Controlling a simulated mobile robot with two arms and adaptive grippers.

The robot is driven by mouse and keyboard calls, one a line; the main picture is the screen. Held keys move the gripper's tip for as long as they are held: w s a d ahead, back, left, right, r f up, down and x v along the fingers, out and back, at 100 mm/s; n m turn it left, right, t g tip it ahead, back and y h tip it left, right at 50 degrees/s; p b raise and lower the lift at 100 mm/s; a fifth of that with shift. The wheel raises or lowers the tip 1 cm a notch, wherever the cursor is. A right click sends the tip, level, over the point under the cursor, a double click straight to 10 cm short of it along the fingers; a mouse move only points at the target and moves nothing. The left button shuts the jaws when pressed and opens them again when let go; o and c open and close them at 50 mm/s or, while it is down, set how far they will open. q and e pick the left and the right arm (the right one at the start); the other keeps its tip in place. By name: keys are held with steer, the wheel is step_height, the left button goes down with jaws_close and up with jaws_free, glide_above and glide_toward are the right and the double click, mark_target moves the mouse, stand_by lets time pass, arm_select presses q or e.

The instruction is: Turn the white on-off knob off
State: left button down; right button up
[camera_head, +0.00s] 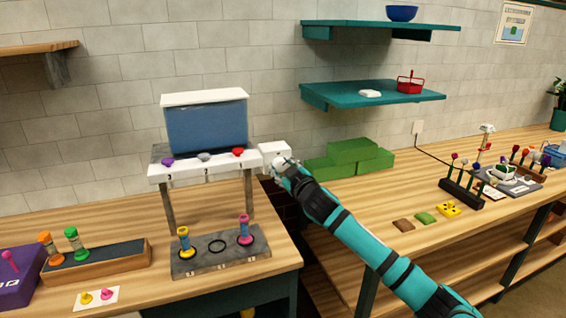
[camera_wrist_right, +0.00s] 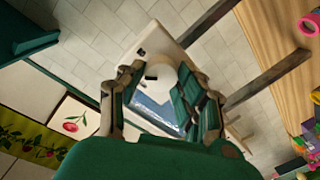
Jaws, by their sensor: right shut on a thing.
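The station (camera_head: 205,125) has a blue tank with a white lid and a white front panel numbered 3, 2, 1. A white box (camera_head: 273,151) is at its right end. My right gripper (camera_head: 278,163) is at this box, reaching in from the lower right. In the right wrist view my right gripper (camera_wrist_right: 160,88) is closed around the white knob (camera_wrist_right: 160,72), which carries a dark mark. The gripper hides most of the knob in the head view, and its exact turn is hard to read. My left gripper is in neither view.
Purple, grey and red small knobs (camera_head: 238,152) sit on the panel. Below, a grey holder (camera_head: 215,262) bears a yellow and a pink piece. Green blocks (camera_head: 350,158) lie on the right bench behind my arm. A gap separates the two benches.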

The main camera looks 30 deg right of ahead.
steer(key=n+p, duration=0.2)
steer(key=n, duration=0.3)
steer(key=shift+r+h+p, duration=0.1)
steer(key=shift+h+p, duration=0.2)
steer(key=shift+p, duration=0.05)
steer(key=shift+a+n+p, duration=0.1)
steer(key=shift+n+p, duration=0.8)
steer(key=shift+n, duration=1.4)
steer(key=shift+g+h, duration=0.3)
steer(key=o, duration=1.1)
steer(key=shift+o, duration=0.2)
steer(key=shift+s, duration=0.1)
steer(key=f+v, duration=0.1)
steer(key=v, duration=1)
steer(key=shift+s+r, duration=0.4)
